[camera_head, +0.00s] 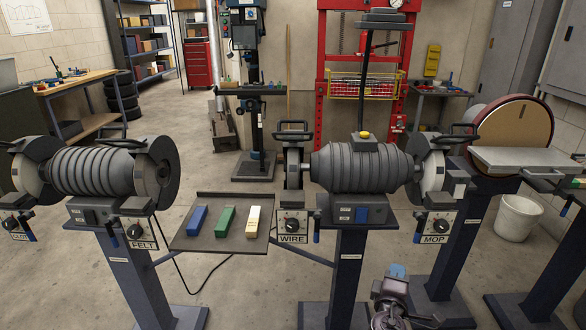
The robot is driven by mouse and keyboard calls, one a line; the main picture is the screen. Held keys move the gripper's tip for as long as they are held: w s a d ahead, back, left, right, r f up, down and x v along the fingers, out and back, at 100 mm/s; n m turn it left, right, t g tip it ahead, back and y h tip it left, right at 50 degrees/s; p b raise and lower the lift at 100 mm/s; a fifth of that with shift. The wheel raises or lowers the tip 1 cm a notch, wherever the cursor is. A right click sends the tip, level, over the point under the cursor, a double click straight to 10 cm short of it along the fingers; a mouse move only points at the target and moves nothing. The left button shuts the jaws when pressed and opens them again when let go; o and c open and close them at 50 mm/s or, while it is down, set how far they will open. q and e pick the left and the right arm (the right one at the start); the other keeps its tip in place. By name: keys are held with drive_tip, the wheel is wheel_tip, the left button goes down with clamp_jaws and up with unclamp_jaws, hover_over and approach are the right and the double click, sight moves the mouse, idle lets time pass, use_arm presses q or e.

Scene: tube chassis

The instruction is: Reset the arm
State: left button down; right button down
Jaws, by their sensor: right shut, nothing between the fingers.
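My right gripper (395,276) shows at the bottom edge, right of centre, in front of the stand of the wire-and-mop buffing machine (352,172). It is shut and empty. It appears apart from the machine and its stand. Part of my right arm (391,315) shows below it, cut off by the picture's edge. My left gripper and arm are out of view.
A second buffing machine (92,172) stands at the left. A tray (192,243) between the machines holds blue, green and cream bars. A disc sander (515,125) and a white bucket (518,218) are at the right. Open floor lies behind the tray.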

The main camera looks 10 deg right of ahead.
drive_tip(key=s+a+f+m+y, duration=0.5)
drive_tip(key=s+a+y, duration=0.1)
drive_tip(key=a+y, duration=0.25)
drive_tip(key=s+f+m+g+y, duration=0.1)
drive_tip(key=s+f+m+g, duration=0.1)
drive_tip(key=s, duration=0.8)
drive_tip(key=s+f+m+g+y, duration=0.1)
drive_tip(key=s+f+m, duration=0.2)
drive_tip(key=s, duration=0.7)
drive_tip(key=shift+d+f+g+p, duration=0.2)
drive_tip(key=shift+f+g+p, duration=0.2)
drive_tip(key=shift+f, duration=0.45)
drive_tip(key=shift+s, duration=0.1)
